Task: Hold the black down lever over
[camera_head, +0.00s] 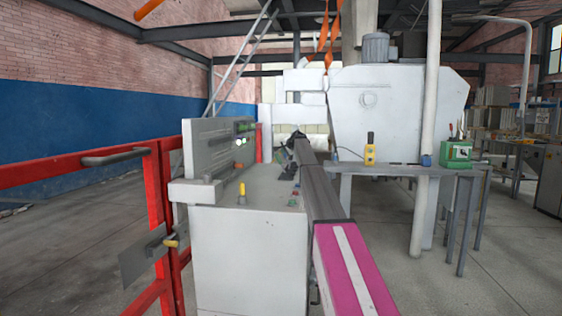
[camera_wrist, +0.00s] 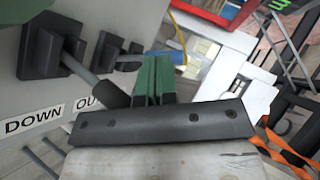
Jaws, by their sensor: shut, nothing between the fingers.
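The black down lever (camera_wrist: 42,48) shows in the wrist view on a pale panel, above a DOWN label (camera_wrist: 33,124). Its grey rod slants down to the right and ends in a black grip (camera_wrist: 117,95). My gripper (camera_wrist: 155,62) has green fingers pressed together, with nothing between them. The fingers stand just right of the lever's grip; I cannot tell whether they touch it. The dark gripper body hides the grip's lower part. In the head view my arm reaches away over the white console, and the lever and fingertips are too small to make out clearly.
Another black lever (camera_wrist: 108,50) sits beside the down lever, above a partly hidden OU label (camera_wrist: 88,101). The white console (camera_head: 250,255) carries a yellow knob (camera_head: 242,192) and an upright button panel (camera_head: 208,148). A red railing (camera_head: 155,200) stands left. A grey table (camera_head: 400,170) stands right.

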